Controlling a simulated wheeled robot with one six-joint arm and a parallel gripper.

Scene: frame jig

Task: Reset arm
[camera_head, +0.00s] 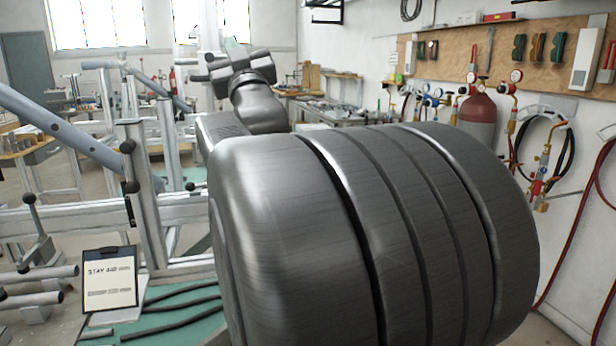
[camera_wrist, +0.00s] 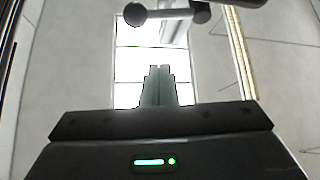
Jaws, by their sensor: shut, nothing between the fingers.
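My gripper (camera_wrist: 158,72) shows in the wrist view with its two fingers together and nothing between them. Its dark body with a green light fills the bottom of that view. It points toward a bright window, well clear of any surface that I can make out. In the head view my own dark arm covers the middle and right of the picture. The far end of the arm is small and partly hidden behind its links, so the fingers are hard to make out there.
A metal frame jig (camera_head: 152,200) with tubes stands at the left. A clipboard sign (camera_head: 109,280) leans low beside it, near dark rods on a green surface. A workbench (camera_head: 345,115) is behind. A red gas cylinder (camera_head: 477,120) and hoses line the right wall.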

